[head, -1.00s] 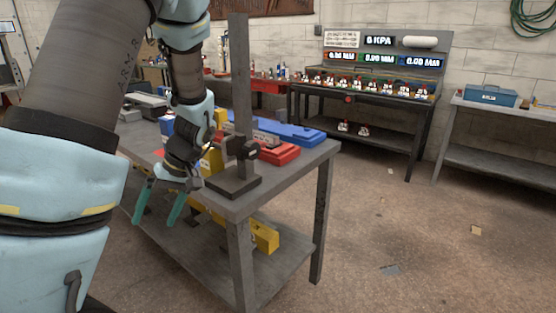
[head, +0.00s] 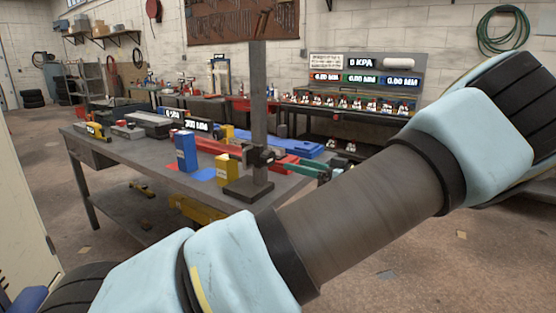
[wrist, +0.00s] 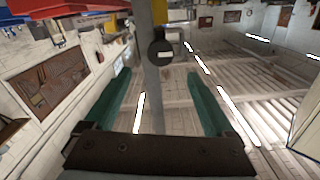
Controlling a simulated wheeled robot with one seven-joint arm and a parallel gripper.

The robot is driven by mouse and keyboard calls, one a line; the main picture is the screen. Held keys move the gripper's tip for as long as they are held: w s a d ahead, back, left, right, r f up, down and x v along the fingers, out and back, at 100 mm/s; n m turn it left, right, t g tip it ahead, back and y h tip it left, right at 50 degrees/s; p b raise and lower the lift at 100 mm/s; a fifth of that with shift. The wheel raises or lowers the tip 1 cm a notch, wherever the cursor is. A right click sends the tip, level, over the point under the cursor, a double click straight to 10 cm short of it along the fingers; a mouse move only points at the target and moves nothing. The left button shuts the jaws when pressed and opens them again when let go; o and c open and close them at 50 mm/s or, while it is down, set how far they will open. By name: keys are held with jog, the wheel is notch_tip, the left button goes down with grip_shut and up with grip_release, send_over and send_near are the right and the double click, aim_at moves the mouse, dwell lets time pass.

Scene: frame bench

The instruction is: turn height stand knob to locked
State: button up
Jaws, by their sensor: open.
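The height stand has a grey upright column (head: 258,105) on a dark square base (head: 248,189) near the right front edge of the bench. A black carriage (head: 262,157) sits low on the column. In the wrist view, the round black knob (wrist: 160,53) with a pale bar mark shows in front of the column (wrist: 149,20). My gripper (head: 298,166) is to the right of the carriage, its green fingers pointing at it. In the wrist view, my gripper (wrist: 155,78) is open and empty. The knob lies beyond the fingertips, roughly between them, with no visible contact.
A yellow block (head: 227,170) and a blue block (head: 186,151) stand left of the stand on the bench (head: 130,158). Red and blue (head: 300,145) cases lie behind it. A second bench with gauges (head: 345,105) stands at the back.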

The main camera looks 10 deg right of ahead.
aim_at(272, 158)
jog(key=p+x, duration=0.2)
jog(key=x, duration=0.7)
jog(key=shift+a, duration=0.1)
jog(key=c, duration=1.4)
